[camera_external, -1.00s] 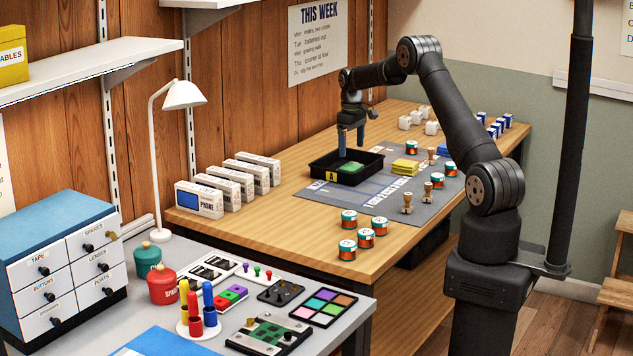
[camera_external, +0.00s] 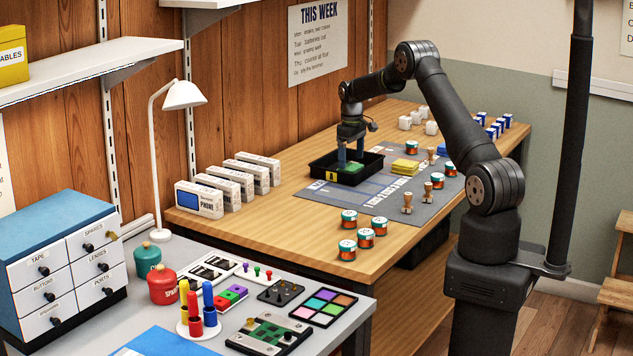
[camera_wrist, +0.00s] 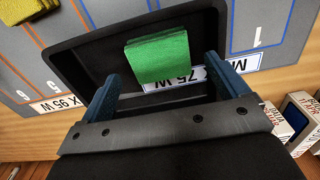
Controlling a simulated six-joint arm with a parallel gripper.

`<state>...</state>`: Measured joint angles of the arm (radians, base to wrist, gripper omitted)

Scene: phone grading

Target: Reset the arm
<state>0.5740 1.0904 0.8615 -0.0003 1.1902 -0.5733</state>
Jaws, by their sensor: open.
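My gripper (camera_external: 350,158) is low over the black tray (camera_external: 327,176), pointing down, with its blue fingers apart. In the wrist view my gripper (camera_wrist: 160,90) is open, its fingers on either side of a green pad (camera_wrist: 158,56) in the tray (camera_wrist: 85,50). The green pad (camera_external: 354,168) also shows in the external view, partly hidden by the fingers. I cannot tell whether the fingers touch it.
Yellow pads (camera_external: 404,167) lie on the grey mat (camera_external: 372,195) right of the tray. Several phone boxes (camera_external: 199,200) stand left of it. Small tins (camera_external: 348,219), stampers (camera_external: 407,203) and white cubes (camera_external: 405,122) are around the mat. Bare wood shows in front of the mat.

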